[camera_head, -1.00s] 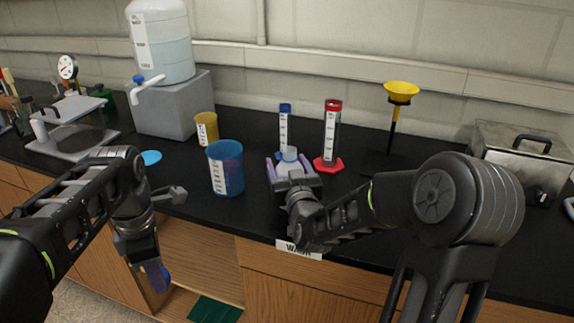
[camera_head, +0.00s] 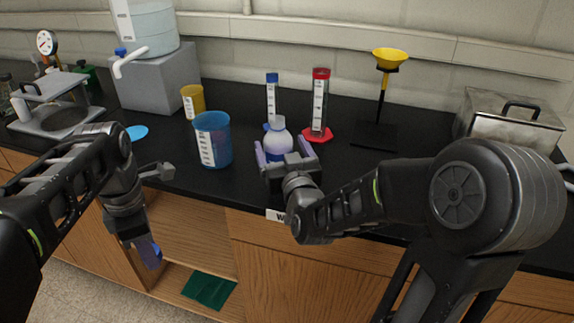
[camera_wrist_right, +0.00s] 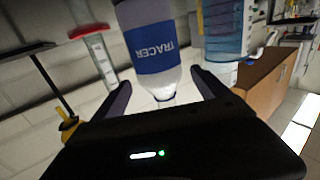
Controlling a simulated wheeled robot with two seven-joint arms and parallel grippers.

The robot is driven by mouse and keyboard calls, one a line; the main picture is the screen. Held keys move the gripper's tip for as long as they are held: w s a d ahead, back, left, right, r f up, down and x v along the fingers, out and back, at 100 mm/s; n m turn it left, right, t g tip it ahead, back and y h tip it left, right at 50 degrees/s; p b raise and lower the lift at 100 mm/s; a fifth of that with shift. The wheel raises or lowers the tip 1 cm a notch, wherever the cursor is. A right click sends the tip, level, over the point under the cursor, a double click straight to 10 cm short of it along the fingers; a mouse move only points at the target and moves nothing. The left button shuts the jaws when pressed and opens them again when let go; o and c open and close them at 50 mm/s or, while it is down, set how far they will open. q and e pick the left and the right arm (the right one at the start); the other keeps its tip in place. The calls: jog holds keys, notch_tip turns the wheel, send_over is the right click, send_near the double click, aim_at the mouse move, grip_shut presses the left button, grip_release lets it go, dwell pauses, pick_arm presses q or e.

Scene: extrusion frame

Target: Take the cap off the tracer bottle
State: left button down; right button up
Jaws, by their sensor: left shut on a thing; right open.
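The tracer bottle (camera_head: 278,140) stands upright on the black bench, white above a dark blue label. It shows upside down in the right wrist view (camera_wrist_right: 152,45), with its narrow white neck (camera_wrist_right: 161,92) toward my gripper and no cap visible on it. My right gripper (camera_head: 286,152) is open at the bottle, its fingers on either side with gaps in the right wrist view (camera_wrist_right: 163,88). My left gripper (camera_head: 150,258) hangs low in front of the bench, shut on a small blue thing (camera_head: 157,251) that may be the cap; the fingers hide most of it.
A blue beaker (camera_head: 213,140) stands left of the bottle and a yellow one (camera_head: 193,101) behind it. A blue-topped cylinder (camera_head: 271,95) and a red-based cylinder (camera_head: 319,103) stand close behind. A yellow funnel stand (camera_head: 388,60) is right. A flat blue disc (camera_head: 137,131) lies left.

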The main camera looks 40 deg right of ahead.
jog(key=shift+s+a+f+b, duration=0.25)
jog(key=shift+s+b, duration=0.3)
jog(key=shift+b, duration=1.9)
jog(key=shift+s+a+f+b, duration=0.2)
jog(key=shift+s+b, duration=0.35)
jog(key=shift+b, duration=1.9)
jog(key=shift+s+a+r, duration=0.25)
jog(key=shift+s+a, duration=0.1)
jog(key=shift+s, duration=0.3)
jog(key=shift+s+a+r, duration=0.25)
jog(key=shift+s+a, duration=0.05)
jog(key=shift+s, duration=0.3)
jog(key=shift+s+a, duration=0.1)
jog(key=shift+s, duration=0.15)
jog(key=shift+f, duration=0.1)
